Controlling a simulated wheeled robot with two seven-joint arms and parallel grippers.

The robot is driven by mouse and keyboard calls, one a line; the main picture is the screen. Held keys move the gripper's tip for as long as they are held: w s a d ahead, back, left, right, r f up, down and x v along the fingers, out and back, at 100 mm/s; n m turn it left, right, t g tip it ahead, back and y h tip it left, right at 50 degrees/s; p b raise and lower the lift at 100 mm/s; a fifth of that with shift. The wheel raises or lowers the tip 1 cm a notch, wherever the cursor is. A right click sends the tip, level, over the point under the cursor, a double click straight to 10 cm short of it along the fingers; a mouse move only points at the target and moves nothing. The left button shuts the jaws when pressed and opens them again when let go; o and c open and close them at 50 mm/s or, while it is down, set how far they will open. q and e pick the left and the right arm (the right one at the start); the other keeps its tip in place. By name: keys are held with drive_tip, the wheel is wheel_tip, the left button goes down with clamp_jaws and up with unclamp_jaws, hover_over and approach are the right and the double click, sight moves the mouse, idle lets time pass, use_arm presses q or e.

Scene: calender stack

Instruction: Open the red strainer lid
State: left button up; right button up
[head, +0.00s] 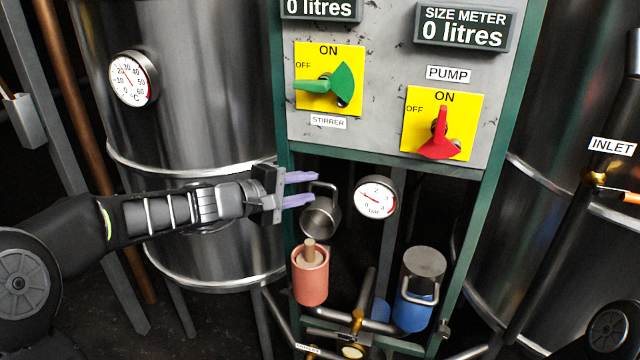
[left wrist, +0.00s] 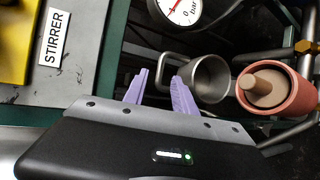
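The red strainer (head: 310,279) stands low at the left of the frame, its top uncovered and a tan core showing inside; it also shows in the left wrist view (left wrist: 292,97). Its grey metal lid (head: 319,217) is up above it, with its hollow side showing and its looped handle at the top; the lid also shows in the left wrist view (left wrist: 211,80). My left gripper (head: 315,187) has its purple fingers apart at the lid's handle. In the left wrist view the handle's loop is close to the fingertips (left wrist: 160,75); contact is unclear. My right gripper is out of view.
A pressure gauge (head: 376,198) is right of the lid. A blue strainer (head: 412,313) with its lid (head: 425,262) on stands further right. Pipes and a valve (head: 357,320) lie below. The panel with green (head: 325,86) and red switches (head: 440,135) is above.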

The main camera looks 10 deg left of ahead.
sight(318, 185)
use_arm(q)
drive_tip(key=shift+x, duration=2.35)
drive_tip(key=shift+c, duration=0.3)
clamp_jaws()
